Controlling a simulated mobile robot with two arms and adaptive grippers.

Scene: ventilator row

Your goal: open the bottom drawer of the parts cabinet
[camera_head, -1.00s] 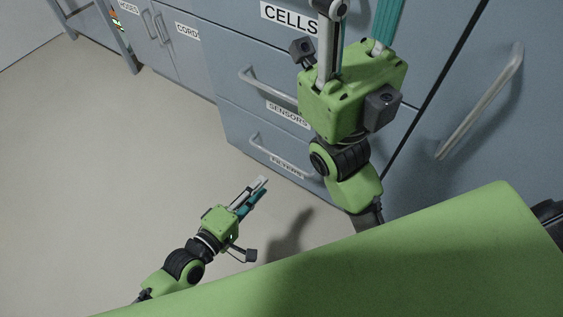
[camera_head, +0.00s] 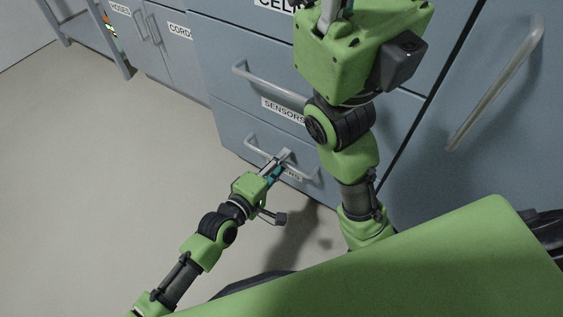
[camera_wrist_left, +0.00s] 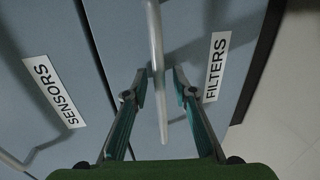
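The bottom drawer (camera_head: 231,129) of the grey-blue parts cabinet is closed, its front flush with the drawer above. Its bar handle (camera_head: 303,176) and partly covered label are at my left gripper (camera_head: 283,160). In the left wrist view the label (camera_wrist_left: 216,67) reads FILTERS. There the handle (camera_wrist_left: 157,65) runs between the two fingertips of my left gripper (camera_wrist_left: 160,82). These fingers are open, with a gap visible on each side of the bar. My right gripper (camera_head: 337,12) is at the top edge of the head view, its fingertips cut off.
The SENSORS drawer (camera_head: 222,77) with its handle (camera_head: 268,84) is just above, closed. A taller door with a long handle (camera_head: 497,85) is on the right. HOSES and CORDS doors (camera_head: 158,50) are at the left. The floor (camera_head: 110,180) before the cabinet is clear.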

